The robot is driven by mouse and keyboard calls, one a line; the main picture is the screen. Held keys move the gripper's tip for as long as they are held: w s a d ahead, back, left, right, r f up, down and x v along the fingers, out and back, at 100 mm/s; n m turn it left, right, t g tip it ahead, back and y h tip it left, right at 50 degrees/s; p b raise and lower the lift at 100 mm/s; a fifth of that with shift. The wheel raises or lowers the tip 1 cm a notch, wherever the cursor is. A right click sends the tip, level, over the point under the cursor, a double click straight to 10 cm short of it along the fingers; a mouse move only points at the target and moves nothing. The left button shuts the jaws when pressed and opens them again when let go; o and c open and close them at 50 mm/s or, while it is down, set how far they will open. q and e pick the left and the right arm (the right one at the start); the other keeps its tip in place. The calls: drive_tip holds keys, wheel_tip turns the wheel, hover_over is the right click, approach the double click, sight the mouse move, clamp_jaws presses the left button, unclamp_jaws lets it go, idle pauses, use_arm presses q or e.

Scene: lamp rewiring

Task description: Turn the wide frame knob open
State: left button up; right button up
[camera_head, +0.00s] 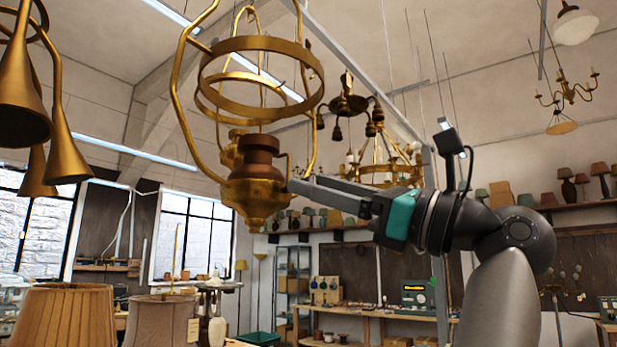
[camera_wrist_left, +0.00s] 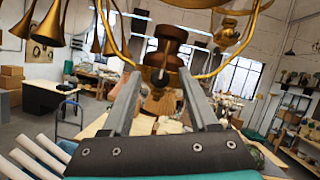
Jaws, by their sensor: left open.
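A brass hanging lamp frame (camera_head: 262,45) with wide rings and curved side arms hangs at upper left centre in the head view. Its copper-coloured burner (camera_head: 258,150) sits on a brass font (camera_head: 256,192) low in the frame. My left gripper (camera_head: 304,183) is at the right side of the font, its fingers pointing left toward it. In the left wrist view the fingers (camera_wrist_left: 158,72) are apart and empty, with a small round knob end (camera_wrist_left: 159,78) on the copper-coloured body between their tips. I cannot tell whether a finger touches it. My right gripper is out of view.
Brass horn-shaped shades (camera_head: 68,150) hang at the left. Fabric lampshades (camera_head: 65,315) stand below at lower left. A chandelier (camera_head: 385,160) hangs behind my gripper. Workbenches and shelves with lamps line the far walls. The air below the lamp frame is mostly clear.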

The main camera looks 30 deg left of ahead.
use_arm(q)
drive_tip(key=shift+x, duration=1.15)
clamp_jaws()
